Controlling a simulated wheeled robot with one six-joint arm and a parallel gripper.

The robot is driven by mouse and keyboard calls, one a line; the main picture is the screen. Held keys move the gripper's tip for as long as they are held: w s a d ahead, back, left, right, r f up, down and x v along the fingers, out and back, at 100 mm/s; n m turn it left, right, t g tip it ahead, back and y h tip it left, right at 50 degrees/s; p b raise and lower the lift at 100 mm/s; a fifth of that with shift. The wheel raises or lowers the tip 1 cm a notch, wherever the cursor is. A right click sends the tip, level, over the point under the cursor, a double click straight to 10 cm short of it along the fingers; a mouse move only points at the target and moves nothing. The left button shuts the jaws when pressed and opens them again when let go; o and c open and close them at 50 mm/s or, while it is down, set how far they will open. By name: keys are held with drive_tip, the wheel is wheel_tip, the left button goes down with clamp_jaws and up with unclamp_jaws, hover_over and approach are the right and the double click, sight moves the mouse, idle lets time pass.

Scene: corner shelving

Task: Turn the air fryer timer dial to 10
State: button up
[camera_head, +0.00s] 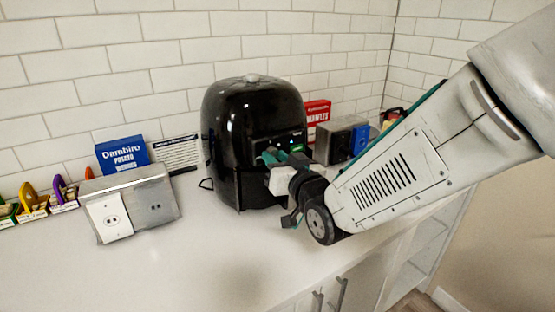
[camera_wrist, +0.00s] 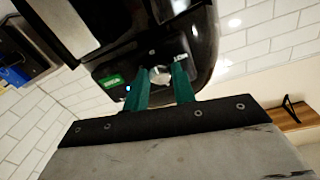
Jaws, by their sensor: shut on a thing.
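The black air fryer (camera_head: 245,115) stands upright on the white counter against the tiled wall. Its front panel faces my arm, with a lit green display and a small blue light. In the wrist view the air fryer (camera_wrist: 140,35) fills the top, and its panel shows the green display (camera_wrist: 113,80) beside the round silver timer dial (camera_wrist: 160,75). My gripper (camera_head: 270,157) reaches the panel from the right. In the wrist view my gripper's two green fingers (camera_wrist: 162,82) are on either side of the dial, shut on it. The dial's numbers and pointer are too small to read.
A grey outlet box (camera_head: 130,202) stands left of the air fryer, with a blue box (camera_head: 122,155) behind it. A red box (camera_head: 317,115) and another grey outlet box (camera_head: 340,138) are to the right. The counter (camera_head: 200,265) in front is clear.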

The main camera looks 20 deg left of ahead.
drive_tip(key=shift+n, duration=0.3)
drive_tip(key=n, duration=0.5)
drive_tip(key=shift+n, duration=0.3)
drive_tip(key=n, duration=0.5)
drive_tip(key=shift+w+d+n+y, duration=0.1)
drive_tip(key=shift+n+y, duration=0.2)
drive_tip(key=shift+n, duration=0.1)
drive_tip(key=n, duration=0.6)
drive_tip(key=shift+n+y, duration=0.3)
drive_tip(key=n, duration=0.6)
drive_tip(key=shift+w+g, duration=0.1)
drive_tip(key=shift+g, duration=0.3)
drive_tip(key=o, duration=1)
